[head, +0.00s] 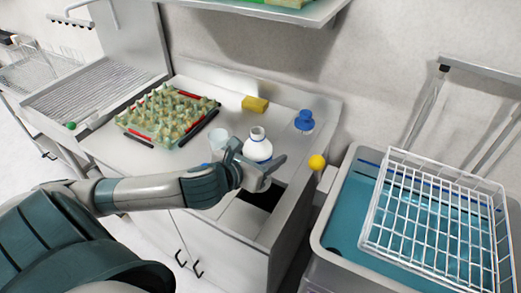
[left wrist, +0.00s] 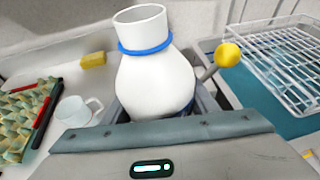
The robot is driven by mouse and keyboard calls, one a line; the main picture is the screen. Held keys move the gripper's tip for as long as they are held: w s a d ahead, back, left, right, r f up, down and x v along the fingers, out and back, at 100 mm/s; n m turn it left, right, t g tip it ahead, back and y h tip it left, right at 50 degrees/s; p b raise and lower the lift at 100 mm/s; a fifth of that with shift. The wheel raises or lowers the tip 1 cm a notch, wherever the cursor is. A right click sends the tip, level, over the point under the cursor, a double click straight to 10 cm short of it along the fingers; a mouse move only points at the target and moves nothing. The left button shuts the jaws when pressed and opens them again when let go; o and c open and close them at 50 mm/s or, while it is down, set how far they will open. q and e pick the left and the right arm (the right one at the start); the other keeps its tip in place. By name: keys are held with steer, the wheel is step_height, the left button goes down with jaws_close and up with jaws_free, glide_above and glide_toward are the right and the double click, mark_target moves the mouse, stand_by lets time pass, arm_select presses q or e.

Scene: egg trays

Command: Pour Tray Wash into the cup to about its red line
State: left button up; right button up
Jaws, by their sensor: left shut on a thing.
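The white bottle (head: 258,150) has a blue ring below its open, uncapped neck. It stands nearly upright, and its label is not readable. It also shows large in the left wrist view (left wrist: 152,82). My left gripper (head: 262,172) is shut on the lower part of the bottle. The pale cup (head: 218,136) stands on the counter just left of the bottle, partly hidden by my gripper. In the left wrist view the cup (left wrist: 72,112) shows a handle; its red line cannot be made out. My right gripper is in neither view.
An egg tray (head: 165,118) with red edges lies left of the cup. A yellow sponge (head: 255,104) and a blue object (head: 304,121) lie behind the bottle. A yellow knob (head: 317,162) sticks up at right, before a wire basket (head: 440,215) over a teal basin.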

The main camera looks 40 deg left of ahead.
arm_select(q)
steer(key=w+d+f+b, duration=0.1)
steer(key=d+f+b, duration=0.3)
steer(key=d, duration=0.7)
steer(key=shift+w+f, duration=0.2)
steer(key=shift+f, duration=0.65)
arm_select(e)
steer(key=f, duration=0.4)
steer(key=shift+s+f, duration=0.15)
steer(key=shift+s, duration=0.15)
